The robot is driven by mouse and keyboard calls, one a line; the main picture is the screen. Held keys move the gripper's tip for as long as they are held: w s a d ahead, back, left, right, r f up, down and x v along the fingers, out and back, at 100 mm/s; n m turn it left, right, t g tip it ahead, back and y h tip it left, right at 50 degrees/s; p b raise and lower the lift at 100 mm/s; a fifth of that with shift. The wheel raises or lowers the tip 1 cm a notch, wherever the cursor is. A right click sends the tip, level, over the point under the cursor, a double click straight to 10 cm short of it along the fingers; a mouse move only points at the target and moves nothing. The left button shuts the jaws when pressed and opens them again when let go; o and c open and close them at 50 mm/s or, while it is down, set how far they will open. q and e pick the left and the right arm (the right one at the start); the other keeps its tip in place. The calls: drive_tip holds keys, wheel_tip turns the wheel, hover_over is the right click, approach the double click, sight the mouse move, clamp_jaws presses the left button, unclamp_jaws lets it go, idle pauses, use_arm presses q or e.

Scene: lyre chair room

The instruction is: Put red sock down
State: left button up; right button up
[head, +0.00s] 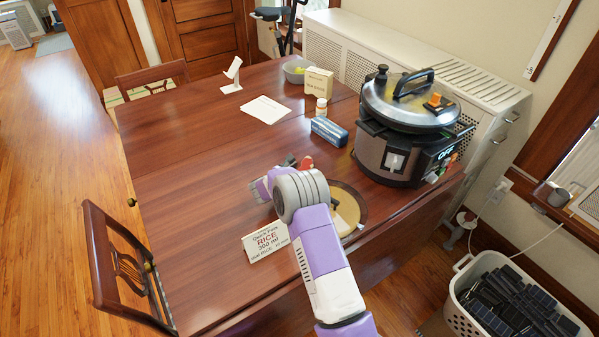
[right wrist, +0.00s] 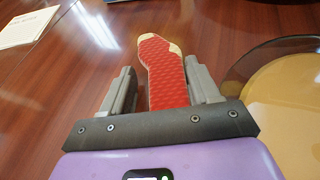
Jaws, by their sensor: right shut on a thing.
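The red sock (right wrist: 162,72) has cream patches at its toe and heel and shows between the fingers in the right wrist view. A small bit of red (head: 306,163) shows past my right arm in the head view. My right gripper (right wrist: 160,85) is shut on the sock, over the table (head: 190,180). I cannot tell whether the sock touches the wood. In the head view my right gripper (head: 292,166) is mostly hidden behind my own wrist. My left gripper is not in view.
A round amber plate (head: 349,208) lies just right of my right gripper. A rice sign (head: 265,241) stands in front, and a pressure cooker (head: 385,150) stands to the right. A blue box (head: 329,131) and papers (head: 265,109) lie farther back. The table's left part is clear.

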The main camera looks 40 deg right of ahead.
drive_tip(key=shift+f, duration=0.1)
drive_tip(key=o, duration=0.7)
drive_tip(key=shift+o, duration=0.2)
